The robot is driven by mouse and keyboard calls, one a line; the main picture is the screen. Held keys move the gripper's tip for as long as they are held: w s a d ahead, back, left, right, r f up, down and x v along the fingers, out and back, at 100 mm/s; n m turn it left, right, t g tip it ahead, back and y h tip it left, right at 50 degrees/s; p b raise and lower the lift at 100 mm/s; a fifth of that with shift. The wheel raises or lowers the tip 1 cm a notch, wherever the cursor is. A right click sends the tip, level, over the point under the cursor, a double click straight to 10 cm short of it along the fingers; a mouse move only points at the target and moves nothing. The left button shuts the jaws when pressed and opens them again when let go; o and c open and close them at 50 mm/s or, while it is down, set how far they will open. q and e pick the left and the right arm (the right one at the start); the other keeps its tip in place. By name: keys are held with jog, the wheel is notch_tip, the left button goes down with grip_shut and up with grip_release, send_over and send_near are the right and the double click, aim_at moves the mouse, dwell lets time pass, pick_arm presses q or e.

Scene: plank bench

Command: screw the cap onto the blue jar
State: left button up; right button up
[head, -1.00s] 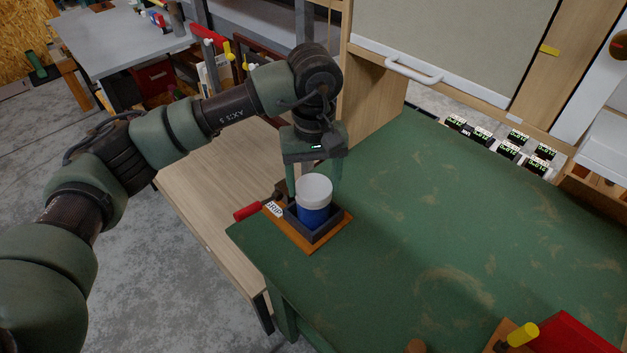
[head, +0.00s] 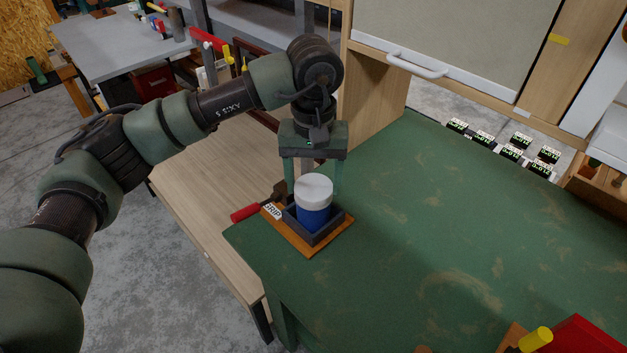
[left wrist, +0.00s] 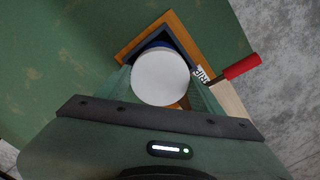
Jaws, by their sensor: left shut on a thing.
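The blue jar (head: 313,215) stands upright in a dark square holder (head: 325,236) on an orange wooden board (head: 308,250) at the left corner of the green bench. The white cap (head: 314,188) sits on top of the jar, and no clear tilt shows. In the left wrist view the cap (left wrist: 160,77) hides nearly all of the jar; a blue sliver (left wrist: 157,44) shows behind it. My left gripper (head: 315,190) points down from above, its green fingers on either side of the cap, shut on it. The threads are hidden. My right gripper is out of view.
A red-handled clamp (head: 250,212) and a label reading GRIP (head: 272,211) are at the board's left side. A red box (head: 585,338) and a yellow-topped object (head: 536,339) are at the bottom right. The green bench (head: 430,210) between is clear.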

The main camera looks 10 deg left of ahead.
pick_arm(q)
jog(key=shift+f+m+b, duration=0.1)
jog(key=shift+m+b, duration=0.3)
jog(key=shift+b, duration=0.15)
jog(key=shift+m+b, duration=0.6)
jog(key=shift+m, duration=0.4)
jog(key=shift+m+b, duration=0.8)
jog(key=shift+m, duration=0.7)
